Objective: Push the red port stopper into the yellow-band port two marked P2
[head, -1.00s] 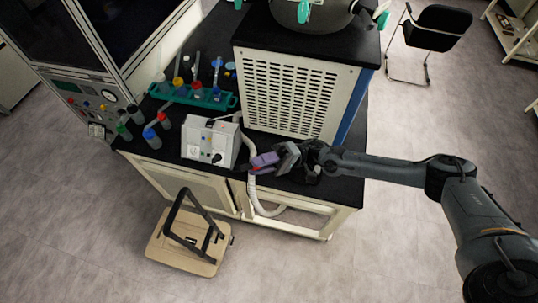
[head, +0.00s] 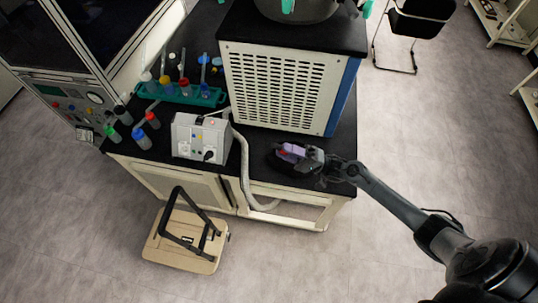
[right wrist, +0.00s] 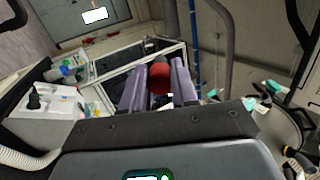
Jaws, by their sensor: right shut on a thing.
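In the right wrist view, the red port stopper (right wrist: 159,77) sits between the purple fingers of my right gripper (right wrist: 158,88), which is shut on it. In the head view my right gripper (head: 287,152) is over the front part of the black benchtop, right of the grey box, with a small bit of red at its tip. A dark drum with teal fittings (head: 300,8) stands on top of the freeze dryer, cut by the top edge. I cannot make out the yellow-band port P2 in either view. My left gripper is not in view.
The freeze dryer (head: 280,92) stands behind my right gripper. A grey box (head: 200,140) with a pale hose (head: 243,170) is to the left. A teal rack (head: 190,95) and several capped bottles stand farther left. A wooden-seated folding item (head: 187,240) is on the floor.

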